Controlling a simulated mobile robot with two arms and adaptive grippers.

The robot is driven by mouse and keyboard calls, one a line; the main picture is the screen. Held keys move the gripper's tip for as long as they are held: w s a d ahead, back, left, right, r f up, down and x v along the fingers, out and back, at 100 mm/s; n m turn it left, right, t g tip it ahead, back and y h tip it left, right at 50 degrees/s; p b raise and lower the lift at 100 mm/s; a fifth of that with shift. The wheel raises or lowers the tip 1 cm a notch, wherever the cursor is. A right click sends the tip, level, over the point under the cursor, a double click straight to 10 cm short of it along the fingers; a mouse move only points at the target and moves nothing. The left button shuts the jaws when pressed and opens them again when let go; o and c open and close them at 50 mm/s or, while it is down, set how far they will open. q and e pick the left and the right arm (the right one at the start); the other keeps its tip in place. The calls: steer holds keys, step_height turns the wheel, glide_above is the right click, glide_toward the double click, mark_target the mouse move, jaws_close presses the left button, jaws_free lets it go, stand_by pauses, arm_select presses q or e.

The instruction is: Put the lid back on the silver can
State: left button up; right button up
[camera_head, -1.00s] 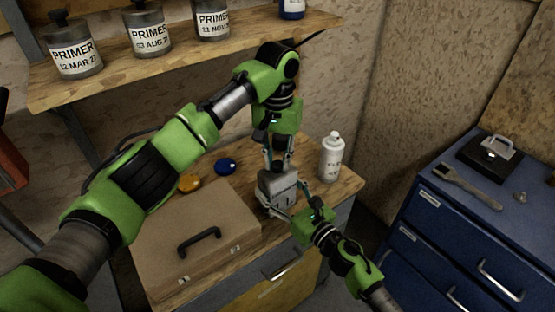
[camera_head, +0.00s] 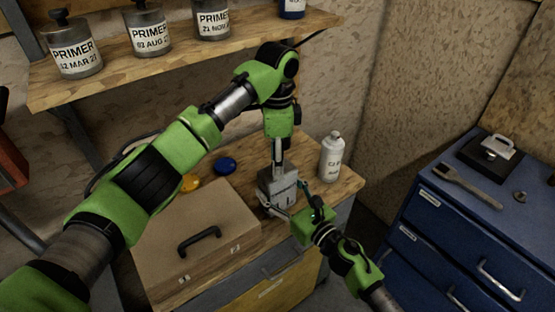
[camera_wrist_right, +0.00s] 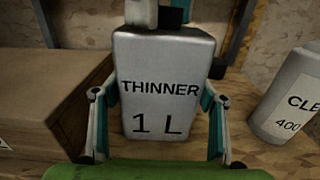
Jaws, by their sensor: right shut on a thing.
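The silver can, labelled THINNER 1 L (camera_wrist_right: 158,95), stands on the wooden tabletop. It also shows in the head view (camera_head: 277,186). My right gripper (camera_head: 283,207) is shut on its sides from the front right. Its fingers also show either side of the can in the right wrist view (camera_wrist_right: 156,128). My left gripper (camera_head: 278,170) points straight down at the can's top. Its fingers look narrow there, and I cannot tell whether they are open or shut. The can's opening is hidden, and I cannot make out the lid.
A brown case (camera_head: 205,225) fills the tabletop left of the can. A white spray can (camera_head: 331,158) stands close on the right. A shelf (camera_head: 110,83) with primer cans hangs above. A blue cabinet (camera_head: 450,230) at right carries a brush (camera_head: 468,188) and a small metal piece (camera_head: 520,196).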

arm_select(q)
step_height(320, 180, up, 12)
stand_by(0.7)
arm_select(e)
steer(key=o, duration=2.3)
steer(key=shift+c, duration=0.2)
steer(key=shift+d, duration=0.1)
steer(key=v, duration=1.2)
